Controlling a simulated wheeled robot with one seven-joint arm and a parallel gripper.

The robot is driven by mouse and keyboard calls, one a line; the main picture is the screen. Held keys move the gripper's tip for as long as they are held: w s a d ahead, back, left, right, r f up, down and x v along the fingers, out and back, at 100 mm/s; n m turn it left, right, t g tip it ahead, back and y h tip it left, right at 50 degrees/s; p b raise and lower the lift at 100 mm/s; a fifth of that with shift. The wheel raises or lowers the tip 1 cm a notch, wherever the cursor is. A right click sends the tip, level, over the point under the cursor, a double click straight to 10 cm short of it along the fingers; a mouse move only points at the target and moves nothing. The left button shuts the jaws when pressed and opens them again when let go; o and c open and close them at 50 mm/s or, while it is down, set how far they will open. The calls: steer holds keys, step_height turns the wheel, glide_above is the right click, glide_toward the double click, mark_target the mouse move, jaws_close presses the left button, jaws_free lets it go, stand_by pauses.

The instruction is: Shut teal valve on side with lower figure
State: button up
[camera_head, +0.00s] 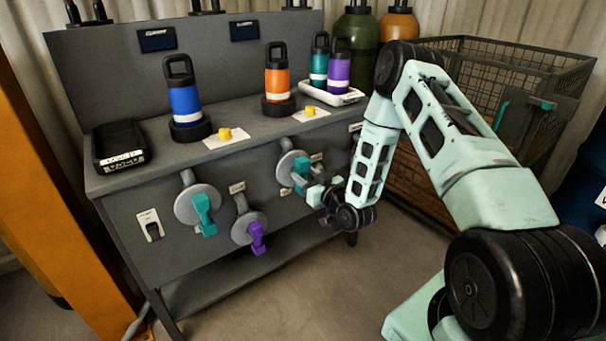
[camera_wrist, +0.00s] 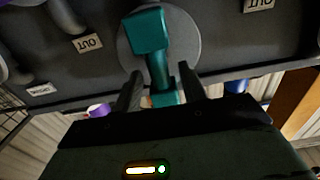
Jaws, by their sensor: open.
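A grey bench front (camera_head: 140,235) carries a left teal valve (camera_head: 203,210) and a right teal valve (camera_head: 299,175), each on a round grey plate. A purple valve (camera_head: 257,237) hangs lower between them. Two dark displays, left (camera_head: 157,40) and right (camera_head: 244,30), are on the back panel; their figures are too small to read. My gripper (camera_head: 313,187) is at the right teal valve. In the wrist view my gripper (camera_wrist: 160,90) is open, its fingers on either side of the lower end of a teal handle (camera_wrist: 150,38); contact is unclear.
A blue bottle (camera_head: 185,103) and an orange bottle (camera_head: 277,75) stand on black bases on the bench. A white tray (camera_head: 330,95) holds a teal and a purple bottle. A black box (camera_head: 119,145) lies at left. A wire crate (camera_head: 500,75) stands right; an orange post (camera_head: 50,190) stands left.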

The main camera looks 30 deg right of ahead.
steer(key=shift+w, duration=0.95)
jaws_close()
